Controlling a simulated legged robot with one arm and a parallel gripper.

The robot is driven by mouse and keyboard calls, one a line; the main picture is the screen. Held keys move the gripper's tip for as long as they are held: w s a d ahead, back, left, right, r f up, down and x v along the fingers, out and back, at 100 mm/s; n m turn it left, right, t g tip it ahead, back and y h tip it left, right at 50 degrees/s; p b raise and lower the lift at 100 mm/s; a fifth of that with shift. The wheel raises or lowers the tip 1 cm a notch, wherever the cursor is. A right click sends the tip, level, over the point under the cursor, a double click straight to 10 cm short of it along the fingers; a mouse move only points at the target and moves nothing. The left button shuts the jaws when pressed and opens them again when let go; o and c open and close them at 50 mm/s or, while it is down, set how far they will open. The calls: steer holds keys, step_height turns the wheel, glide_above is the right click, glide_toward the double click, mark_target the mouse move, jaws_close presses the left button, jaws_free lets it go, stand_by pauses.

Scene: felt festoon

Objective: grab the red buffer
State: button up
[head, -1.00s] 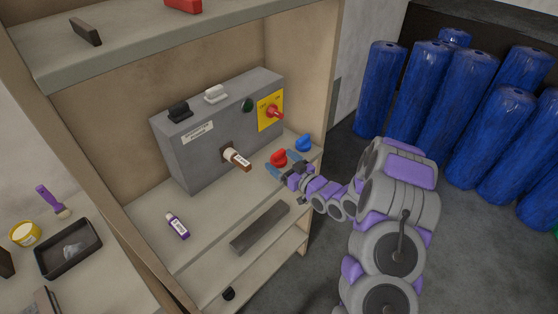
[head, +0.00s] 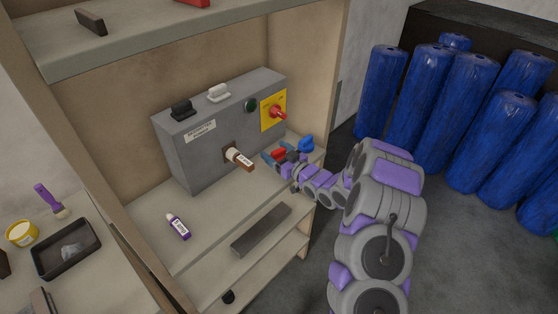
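The red buffer (head: 279,153) sits on the cabinet shelf, right of the grey control box. It is partly hidden by my gripper (head: 279,157), which has reached it from the front right. The blue-tipped fingers are spread, one to each side of the red buffer. I cannot tell whether they touch it. A blue buffer (head: 306,144) stands just to the right, close to my gripper.
The grey box (head: 200,155) has black (head: 181,109) and white (head: 218,93) handled pieces on top. A brown-handled tool (head: 239,158) projects in front.

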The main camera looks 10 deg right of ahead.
steer(key=shift+d, duration=1.1)
steer(key=c, duration=0.4)
steer(key=shift+c, duration=0.9)
steer(key=shift+a, duration=0.3)
steer(key=shift+c, duration=0.7)
steer(key=shift+a, duration=0.7)
steer(key=shift+c, duration=0.8)
